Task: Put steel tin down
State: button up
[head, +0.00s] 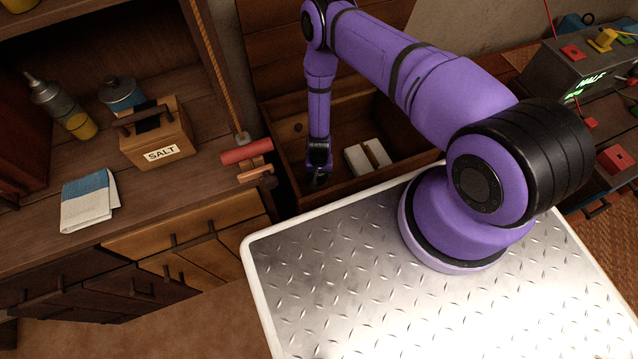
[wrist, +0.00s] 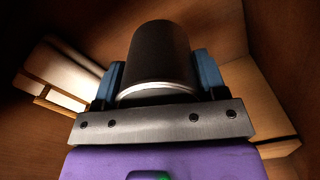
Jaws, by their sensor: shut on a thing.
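The steel tin (wrist: 160,58) shows in the wrist view as a dark cylinder with a bright rim at its near end. My gripper (wrist: 160,80) is shut on it, with a blue finger on each side. In the head view my gripper (head: 319,182) points down inside the open wooden chest (head: 283,131). The tin cannot be made out in the head view. Whether the tin touches the chest floor cannot be told.
A pale block with a brown strip (head: 366,157) lies in the chest right of my gripper. The chest walls stand close around. A counter to the left holds a salt box (head: 156,137), a folded cloth (head: 90,200) and a bottle (head: 62,106).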

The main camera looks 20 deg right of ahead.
jog(key=shift+f, duration=3.7)
jog(key=o, duration=0.9)
jog(key=shift+f, duration=0.15)
jog(key=shift+o, duration=0.2)
notch_tip(320, 180, up, 12)
jog(key=shift+r, duration=0.2)
